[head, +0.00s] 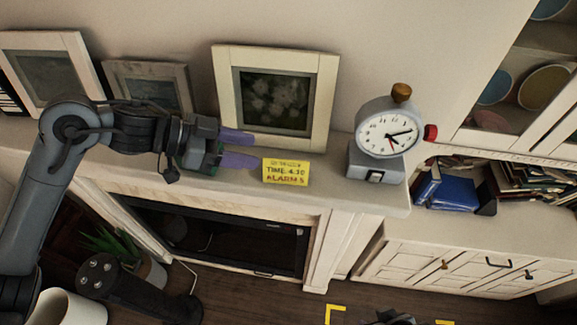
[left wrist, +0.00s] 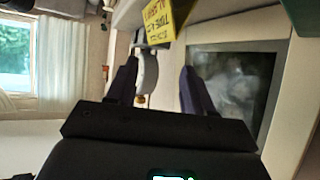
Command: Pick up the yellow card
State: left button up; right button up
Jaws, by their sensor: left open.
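The yellow card (head: 286,172) with dark lettering stands at the front edge of the mantel shelf, left of the clock. My left gripper (head: 254,150) comes in from the left with its purple fingers apart and nothing held between them. Its fingertips are just left of the card, slightly above it in the picture. In the left wrist view, the card (left wrist: 165,20) is at the top, beyond the tips of the open fingers (left wrist: 158,72). My right gripper cannot be made out.
A stopwatch-shaped clock (head: 388,137) stands right of the card on the mantel shelf (head: 335,185). A framed picture (head: 277,97) leans behind the gripper; two more frames stand farther left. A fireplace opening (head: 225,235) lies below. The shelf between card and clock is clear.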

aim_at(284, 159)
pick_arm(q)
jog(key=x, duration=0.2)
jog(key=shift+d+f+p, duration=0.1)
jog(key=shift+d+p, duration=0.2)
jog(key=p+x, duration=0.2)
jog(key=x, duration=0.1)
jog(key=shift+w+d+f, duration=0.1)
jog(key=shift+d+f, duration=0.1)
jog(key=shift+f, duration=0.15)
jog(key=shift+w+d+f, duration=0.15)
jog(key=shift+d+f, duration=0.3)
jog(key=shift+d, duration=0.1)
jog(key=c, duration=0.9)
grip_shut()
